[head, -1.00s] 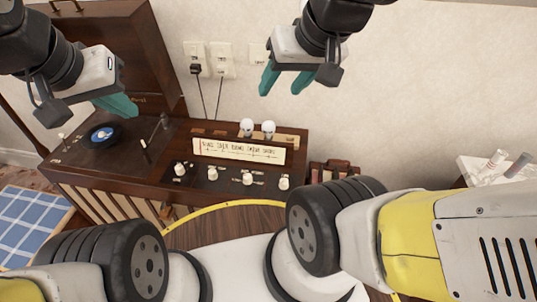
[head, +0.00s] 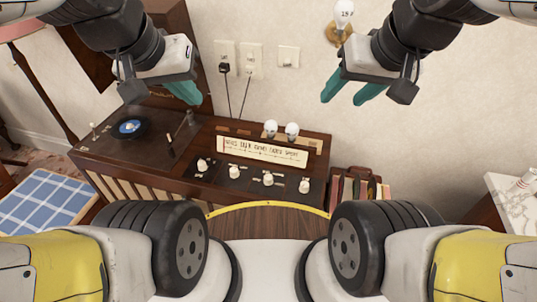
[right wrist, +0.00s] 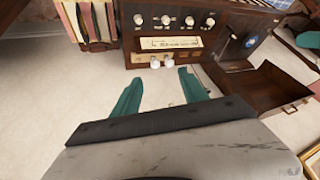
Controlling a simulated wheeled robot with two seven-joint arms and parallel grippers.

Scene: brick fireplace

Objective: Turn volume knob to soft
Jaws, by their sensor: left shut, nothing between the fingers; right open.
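A brown wooden radio and record-player console (head: 215,148) stands against the wall in the head view. Its front panel has a row of white knobs: a leftmost knob (head: 203,164), a second knob (head: 234,171), a third knob (head: 268,179) and a rightmost knob (head: 304,186). Which is the volume knob I cannot read. The knobs also show in the right wrist view (right wrist: 165,19). My left gripper (head: 192,98) is shut and empty above the turntable side. My right gripper (head: 342,95) is open and empty, raised above and right of the console; its teal fingers show in the right wrist view (right wrist: 160,92).
Two white bulb-like pieces (head: 281,130) stand on the console behind the lit dial (head: 262,151). A turntable record (head: 130,128) lies at left under a raised lid. Books (head: 355,190) stand right of the console. A marble-topped table (head: 512,195) is at far right.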

